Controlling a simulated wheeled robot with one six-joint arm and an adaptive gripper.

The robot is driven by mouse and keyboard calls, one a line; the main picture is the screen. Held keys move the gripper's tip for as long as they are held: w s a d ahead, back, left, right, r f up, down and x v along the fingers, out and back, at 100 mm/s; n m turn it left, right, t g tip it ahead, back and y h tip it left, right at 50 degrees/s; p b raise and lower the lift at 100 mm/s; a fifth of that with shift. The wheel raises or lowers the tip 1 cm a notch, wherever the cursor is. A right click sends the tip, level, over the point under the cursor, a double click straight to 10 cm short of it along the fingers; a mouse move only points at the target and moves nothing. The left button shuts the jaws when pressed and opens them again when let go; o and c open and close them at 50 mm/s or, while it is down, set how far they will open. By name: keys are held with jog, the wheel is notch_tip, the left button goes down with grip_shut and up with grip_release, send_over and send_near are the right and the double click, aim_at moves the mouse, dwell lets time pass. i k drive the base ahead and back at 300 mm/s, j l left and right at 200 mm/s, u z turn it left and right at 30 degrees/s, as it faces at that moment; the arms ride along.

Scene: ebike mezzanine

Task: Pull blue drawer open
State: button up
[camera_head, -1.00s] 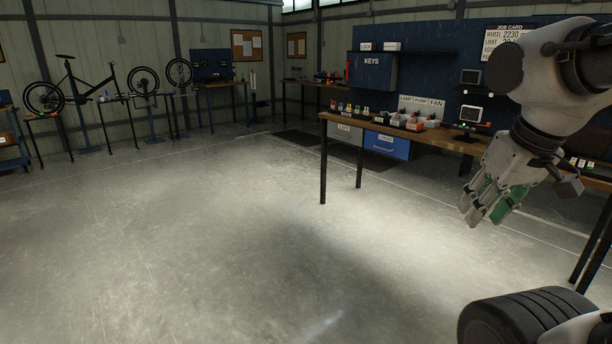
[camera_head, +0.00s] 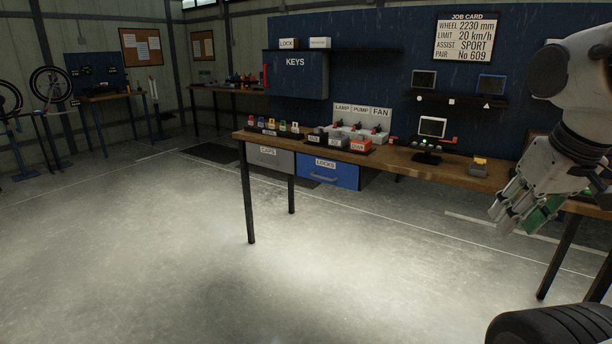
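The blue drawer (camera_head: 328,172), labelled LOCKS, hangs under the front edge of the wooden workbench (camera_head: 400,164). It looks closed, with a handle bar on its lower front. A grey drawer (camera_head: 270,158) sits beside it on the left. My gripper (camera_head: 514,222) hangs at the right of the view, well to the right of the blue drawer and apart from it. Its fingers point down and left. A green item (camera_head: 543,213) shows at the fingers; whether they are closed on it cannot be told.
A small screen (camera_head: 432,127) stands further right. Bench legs (camera_head: 248,195) rise from the floor. The floor (camera_head: 290,280) in front is clear.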

aim_at(338, 173)
jog(key=i+z, duration=0.2)
jog(key=i, duration=0.75)
jog(key=i+l+u, duration=0.4)
jog(key=i, duration=0.15)
jog(key=i+l+u, duration=0.85)
jog(key=i+l, duration=0.1)
jog(key=l, duration=0.05)
